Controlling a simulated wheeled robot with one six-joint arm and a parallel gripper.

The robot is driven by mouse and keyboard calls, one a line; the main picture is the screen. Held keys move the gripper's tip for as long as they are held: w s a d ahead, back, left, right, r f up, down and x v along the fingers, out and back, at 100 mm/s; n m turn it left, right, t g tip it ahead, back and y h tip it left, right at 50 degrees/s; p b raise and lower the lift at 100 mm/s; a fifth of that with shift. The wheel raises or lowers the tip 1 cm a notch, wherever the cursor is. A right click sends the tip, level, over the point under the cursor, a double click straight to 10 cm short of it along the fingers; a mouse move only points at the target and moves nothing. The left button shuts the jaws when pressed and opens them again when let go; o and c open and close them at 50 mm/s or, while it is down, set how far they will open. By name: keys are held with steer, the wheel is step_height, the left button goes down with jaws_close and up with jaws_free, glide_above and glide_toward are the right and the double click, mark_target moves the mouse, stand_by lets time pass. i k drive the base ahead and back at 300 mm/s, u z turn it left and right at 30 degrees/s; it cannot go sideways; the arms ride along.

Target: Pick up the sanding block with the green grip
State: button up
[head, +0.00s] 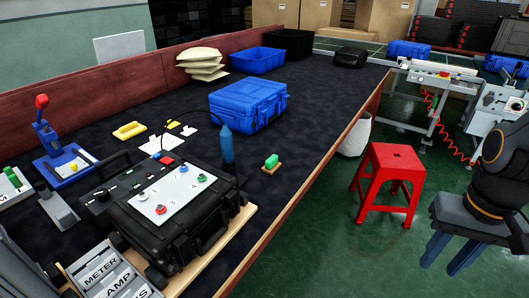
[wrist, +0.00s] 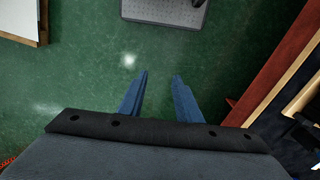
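The sanding block with the green grip (head: 271,161) lies on the dark table top near its right edge, beside the blue bottle-like object (head: 227,147). Its base is tan or brown. It does not show in the wrist view. My gripper (head: 440,267) is at the right of the head view, off the table and over the green floor, well apart from the block. In the wrist view its two blue fingers (wrist: 160,75) are spread, with only floor between them.
A black case (head: 185,236) with a white panel stands left of the block, and a blue case (head: 247,106) stands behind it. A red stool (head: 391,165) is on the floor between table and gripper. A yellow-handled tool (head: 130,130) lies farther left.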

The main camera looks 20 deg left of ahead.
mark_target(272, 164)
steer(key=u, duration=0.65)
steer(key=i, duration=1.05)
steer(key=u, duration=0.75)
